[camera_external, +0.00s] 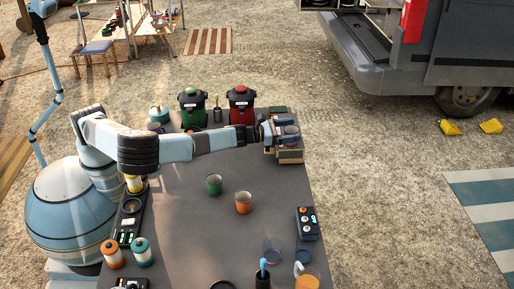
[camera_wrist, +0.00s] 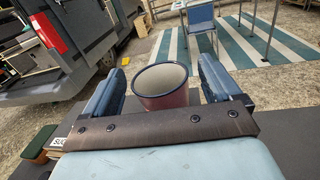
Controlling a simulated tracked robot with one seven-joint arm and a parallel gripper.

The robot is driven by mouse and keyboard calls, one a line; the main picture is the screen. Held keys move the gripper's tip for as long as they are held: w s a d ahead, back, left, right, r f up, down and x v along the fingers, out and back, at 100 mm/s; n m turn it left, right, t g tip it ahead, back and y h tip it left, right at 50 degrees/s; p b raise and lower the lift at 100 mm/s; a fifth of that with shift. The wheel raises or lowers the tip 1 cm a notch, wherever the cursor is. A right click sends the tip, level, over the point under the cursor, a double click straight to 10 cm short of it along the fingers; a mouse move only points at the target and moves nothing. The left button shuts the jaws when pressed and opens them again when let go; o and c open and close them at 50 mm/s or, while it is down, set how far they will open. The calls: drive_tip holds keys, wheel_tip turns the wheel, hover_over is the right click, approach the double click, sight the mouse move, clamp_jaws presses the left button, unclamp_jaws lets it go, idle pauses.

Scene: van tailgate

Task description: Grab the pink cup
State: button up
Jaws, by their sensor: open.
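The pink cup (camera_wrist: 166,98) shows in the wrist view between the two fingers of my gripper (camera_wrist: 163,72). Its outer wall is dull pink, with a dark blue rim and a pale inside, and its mouth faces up. My gripper is open, with one finger on each side of the cup. I cannot tell whether either finger touches it. In the external view my gripper (camera_external: 284,131) is at the table's far right corner, above a small wooden crate (camera_external: 290,156). The cup is largely hidden there by the gripper.
A green cup (camera_external: 214,186) and an orange cup (camera_external: 243,203) stand mid-table. A green cooker (camera_external: 192,105) and a red cooker (camera_external: 241,103) stand at the far edge. A black control box (camera_external: 307,223) sits at the right edge. The grey table (camera_external: 200,230) has bare room in the middle.

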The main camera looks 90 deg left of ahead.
drive_tip(key=shift+w, duration=0.3)
drive_tip(key=shift+c, duration=0.2)
drive_tip(key=c, duration=1.1)
